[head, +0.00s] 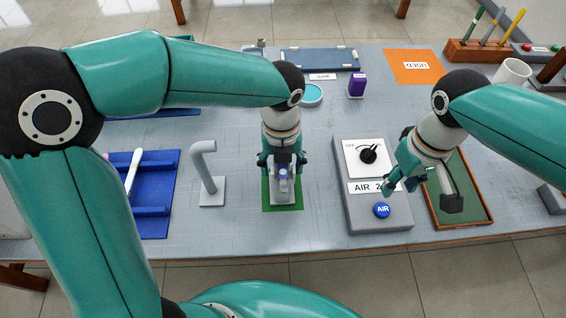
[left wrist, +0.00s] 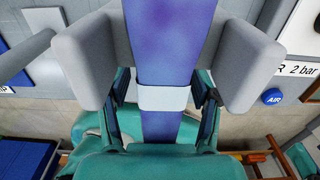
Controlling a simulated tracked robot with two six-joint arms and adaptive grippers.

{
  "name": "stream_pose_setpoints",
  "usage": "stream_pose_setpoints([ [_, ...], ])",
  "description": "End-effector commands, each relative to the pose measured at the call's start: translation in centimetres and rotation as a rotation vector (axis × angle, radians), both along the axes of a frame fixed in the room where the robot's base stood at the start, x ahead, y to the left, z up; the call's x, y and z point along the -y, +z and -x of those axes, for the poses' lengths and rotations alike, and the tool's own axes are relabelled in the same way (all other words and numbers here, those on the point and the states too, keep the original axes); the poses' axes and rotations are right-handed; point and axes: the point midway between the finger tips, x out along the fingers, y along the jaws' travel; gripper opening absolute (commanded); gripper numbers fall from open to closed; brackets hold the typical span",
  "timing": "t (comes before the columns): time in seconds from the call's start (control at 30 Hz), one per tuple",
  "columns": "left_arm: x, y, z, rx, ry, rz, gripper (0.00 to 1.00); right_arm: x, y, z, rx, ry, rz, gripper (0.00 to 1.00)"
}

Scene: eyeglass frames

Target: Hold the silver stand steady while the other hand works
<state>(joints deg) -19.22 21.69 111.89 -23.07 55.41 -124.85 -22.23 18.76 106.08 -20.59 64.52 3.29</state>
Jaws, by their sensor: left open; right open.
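A silver-grey stand (head: 285,196) is on a small green mat (head: 268,199) at the middle of the table, partly hidden by my left gripper. My left gripper (head: 283,166) points down over it, open, with a finger on each side of its upper part. Whether the fingers touch it cannot be told. In the left wrist view, a blue-purple strip (left wrist: 163,45) with a white band (left wrist: 162,98) lies between two grey blocks near the fingers. My right gripper (head: 400,186) is open and empty, above the right side of the air panel.
A grey air panel (head: 366,213) with a dial and blue button (head: 382,211) is right of the stand. A grey hooked post (head: 205,170) and a blue tray (head: 155,190) stand left. A green tray (head: 466,211) lies right.

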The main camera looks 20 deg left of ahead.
Motion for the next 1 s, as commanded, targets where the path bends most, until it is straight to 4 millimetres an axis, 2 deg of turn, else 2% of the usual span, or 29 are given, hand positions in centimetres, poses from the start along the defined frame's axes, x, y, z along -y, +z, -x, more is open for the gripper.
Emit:
stream_pose_setpoints([
  [0.17, 0.0, 0.0, 0.0, 0.0, 0.0, 0.0, 0.65, 0.01, 0.0, 0.0, 0.0, 0.0, 0.0, 0.42],
  [0.57, 0.02, 0.03, 0.0, 0.0, 0.0, 0.0, 0.0, 0.01, 0.0, 0.0, 0.0, 0.0, 0.0, 0.42],
  [1.0, 0.03, 0.05, 0.0, 0.0, 0.0, 0.0, 0.0, 0.01, 0.0, 0.0, 0.0, 0.0, 0.0, 0.42],
])
